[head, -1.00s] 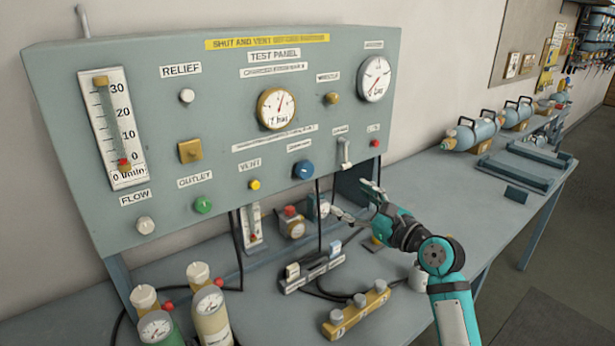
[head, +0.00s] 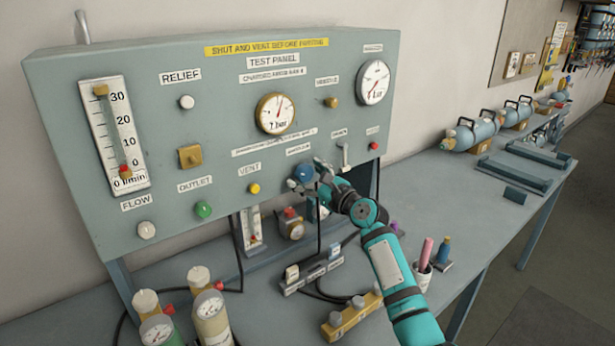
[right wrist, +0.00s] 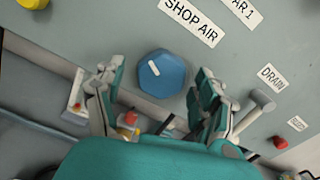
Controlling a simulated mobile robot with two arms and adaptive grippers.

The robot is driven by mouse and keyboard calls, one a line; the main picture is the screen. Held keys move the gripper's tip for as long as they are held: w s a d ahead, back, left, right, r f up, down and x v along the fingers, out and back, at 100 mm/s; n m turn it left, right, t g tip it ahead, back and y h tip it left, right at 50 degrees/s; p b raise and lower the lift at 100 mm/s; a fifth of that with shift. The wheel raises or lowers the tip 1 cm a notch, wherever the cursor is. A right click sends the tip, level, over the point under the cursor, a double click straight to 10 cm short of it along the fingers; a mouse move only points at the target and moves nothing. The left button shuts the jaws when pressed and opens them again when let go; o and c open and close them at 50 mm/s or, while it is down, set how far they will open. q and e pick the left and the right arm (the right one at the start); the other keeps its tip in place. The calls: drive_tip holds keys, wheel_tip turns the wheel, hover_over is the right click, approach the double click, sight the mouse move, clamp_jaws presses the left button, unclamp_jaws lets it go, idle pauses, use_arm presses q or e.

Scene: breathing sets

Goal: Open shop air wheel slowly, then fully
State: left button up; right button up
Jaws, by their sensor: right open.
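The blue shop air wheel (head: 303,172) sits low on the front of the grey-green test panel (head: 230,120). In the right wrist view the wheel (right wrist: 166,80) is a faceted blue knob with a white mark on its face, just below the SHOP AIR label (right wrist: 192,22). My right gripper (head: 308,179) is at the wheel in the head view, partly overlapping it. In the right wrist view its open fingers stand to the left and right of the wheel, with visible gaps. My left gripper is not in view.
A white lever (head: 345,155) and a red button (head: 373,146) are to the right of the wheel. The yellow vent knob (head: 254,188) is to its left. Bottles, a yellow block (head: 352,316) and a cup (head: 423,277) stand on the bench below.

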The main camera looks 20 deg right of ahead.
drive_tip(key=c, duration=1.2)
drive_tip(key=shift+o, duration=0.2)
drive_tip(key=shift+n, duration=0.4)
